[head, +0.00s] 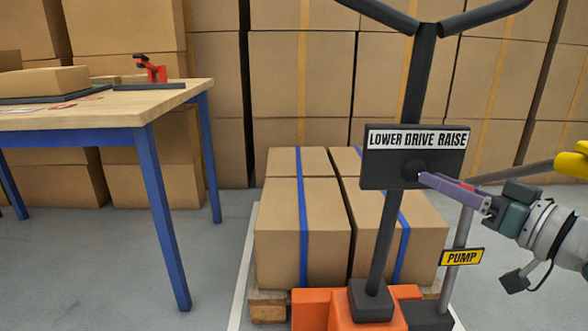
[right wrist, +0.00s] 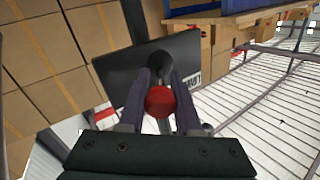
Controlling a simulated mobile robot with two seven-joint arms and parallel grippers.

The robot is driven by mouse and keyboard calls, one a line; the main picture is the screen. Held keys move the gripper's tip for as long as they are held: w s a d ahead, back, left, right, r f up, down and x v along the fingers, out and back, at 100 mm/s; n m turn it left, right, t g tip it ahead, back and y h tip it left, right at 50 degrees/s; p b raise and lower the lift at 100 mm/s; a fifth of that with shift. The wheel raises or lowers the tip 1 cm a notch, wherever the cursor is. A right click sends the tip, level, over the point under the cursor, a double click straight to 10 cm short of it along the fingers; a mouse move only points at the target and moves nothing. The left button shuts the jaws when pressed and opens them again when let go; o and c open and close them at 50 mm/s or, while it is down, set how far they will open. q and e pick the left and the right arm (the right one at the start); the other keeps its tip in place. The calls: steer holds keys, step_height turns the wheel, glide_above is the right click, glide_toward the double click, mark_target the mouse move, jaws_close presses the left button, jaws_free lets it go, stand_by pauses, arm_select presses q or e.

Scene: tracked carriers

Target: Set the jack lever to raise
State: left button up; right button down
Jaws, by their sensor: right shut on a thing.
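The dark control plate (head: 377,170) reads LOWER DRIVE RAISE and is fixed on the jack's black post (head: 420,80). A round dark hub (head: 414,168) sits on the plate below the words. My right gripper (head: 425,179) reaches in from the right, its purple fingers at the hub. In the right wrist view, its fingers are shut on the jack lever, whose red knob (right wrist: 160,101) shows between them, in front of the hub (right wrist: 161,64). The fingers hide most of the lever, so its exact setting is hard to tell. My left gripper is not in view.
A PUMP tag (head: 461,257) hangs on a grey rod below my right gripper. A yellow grip (head: 572,165) is close above my right arm. Strapped boxes (head: 323,230) stand behind the orange jack (head: 312,310). A table (head: 120,118) stands left.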

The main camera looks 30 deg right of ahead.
steer(key=c, duration=0.6)
jaws_free()
steer(key=s+p, duration=0.3)
steer(key=s, duration=0.7)
steer(key=shift+a, duration=0.2)
